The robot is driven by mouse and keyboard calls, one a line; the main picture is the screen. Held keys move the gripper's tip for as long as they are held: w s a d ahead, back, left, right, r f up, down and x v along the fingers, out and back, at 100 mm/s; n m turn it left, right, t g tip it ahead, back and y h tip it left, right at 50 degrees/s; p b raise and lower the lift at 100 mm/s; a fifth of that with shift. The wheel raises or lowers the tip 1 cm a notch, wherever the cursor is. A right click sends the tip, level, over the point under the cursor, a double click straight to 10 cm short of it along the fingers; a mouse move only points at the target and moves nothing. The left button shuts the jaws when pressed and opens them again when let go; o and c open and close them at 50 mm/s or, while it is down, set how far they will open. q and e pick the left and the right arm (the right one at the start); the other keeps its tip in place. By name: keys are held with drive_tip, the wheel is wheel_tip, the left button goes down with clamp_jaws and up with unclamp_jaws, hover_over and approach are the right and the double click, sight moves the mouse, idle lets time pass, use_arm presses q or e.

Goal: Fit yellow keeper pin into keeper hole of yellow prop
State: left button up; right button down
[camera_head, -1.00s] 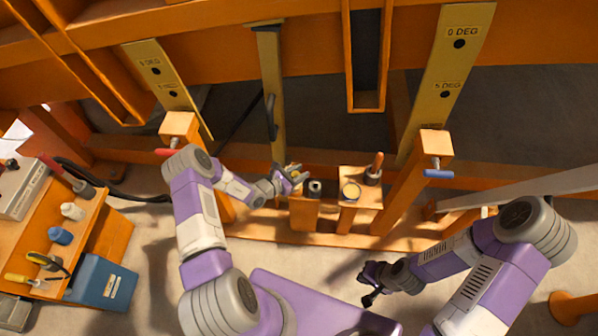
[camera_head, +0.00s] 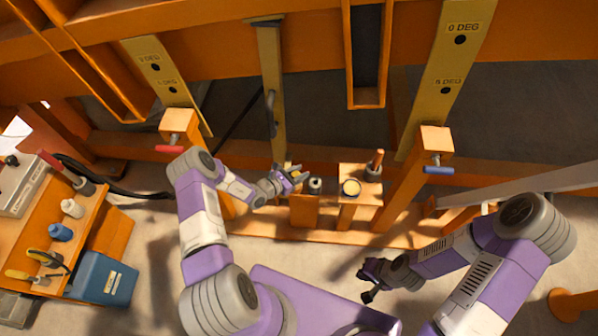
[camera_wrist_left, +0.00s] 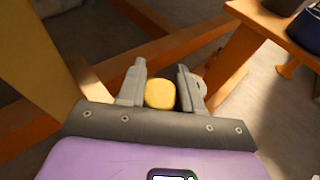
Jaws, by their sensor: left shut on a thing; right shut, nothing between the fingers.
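The yellow prop (camera_head: 271,85) is the upright yellow bar in the middle of the head view, hanging from the orange frame down to near my left gripper. My left gripper (camera_head: 296,175) is at the prop's lower end, just to its right. It is shut on the yellow keeper pin, whose rounded yellow end (camera_wrist_left: 160,94) shows between the two fingers in the left wrist view. The keeper hole cannot be made out in either view. My right gripper (camera_head: 368,284) is shut and empty, low over the floor at the right.
An orange post with a dark-topped holder (camera_head: 315,186) and a small orange stand (camera_head: 362,172) with a round tin and an orange-handled tool stand right of my left gripper. Red (camera_head: 170,149) and blue (camera_head: 438,170) handled pins sit in side posts. A tool bench (camera_head: 86,225) is at left.

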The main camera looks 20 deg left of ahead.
use_arm(q)
drive_tip(key=shift+f, duration=0.45)
drive_tip(key=o, duration=1.1)
drive_tip(key=shift+o, duration=0.2)
drive_tip(key=p+v, duration=0.2)
drive_tip(key=v, duration=0.5)
drive_tip(key=shift+s+p, duration=0.25)
drive_tip(key=shift+p, duration=0.15)
drive_tip(key=shift+a+r, duration=0.1)
